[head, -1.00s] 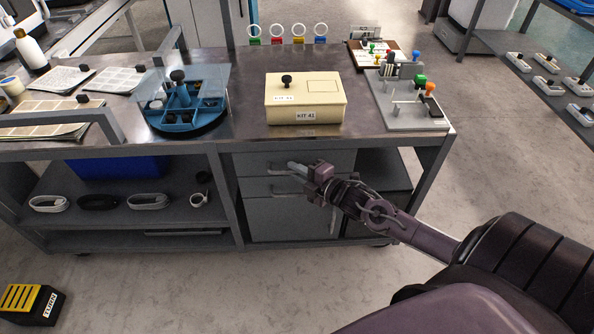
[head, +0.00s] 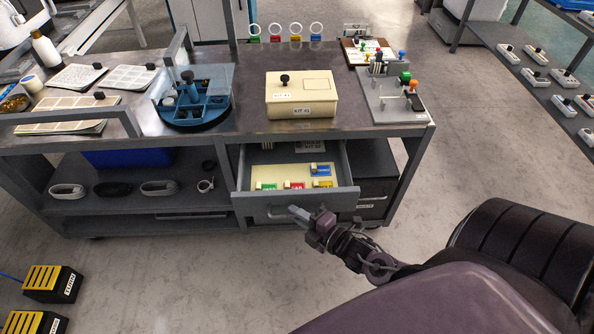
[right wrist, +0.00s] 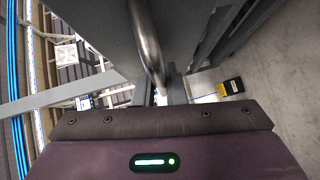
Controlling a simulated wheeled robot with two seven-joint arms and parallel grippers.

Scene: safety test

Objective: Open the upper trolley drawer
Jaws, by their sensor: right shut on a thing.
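The upper trolley drawer (head: 293,201) stands pulled out well beyond the trolley front in the head view. Inside it are green, red, yellow and blue labelled pieces on a cream tray (head: 259,176). My right gripper (head: 305,218) is shut on the drawer's handle (head: 282,209) at the drawer front. My left gripper is not in view.
The trolley top carries a cream kit box (head: 301,97), a blue round organiser (head: 195,102) and a grey fixture board (head: 396,100). Cable coils lie on the left shelf. Yellow-and-black blocks (head: 50,282) stand on the floor at left. The floor before the drawer is clear.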

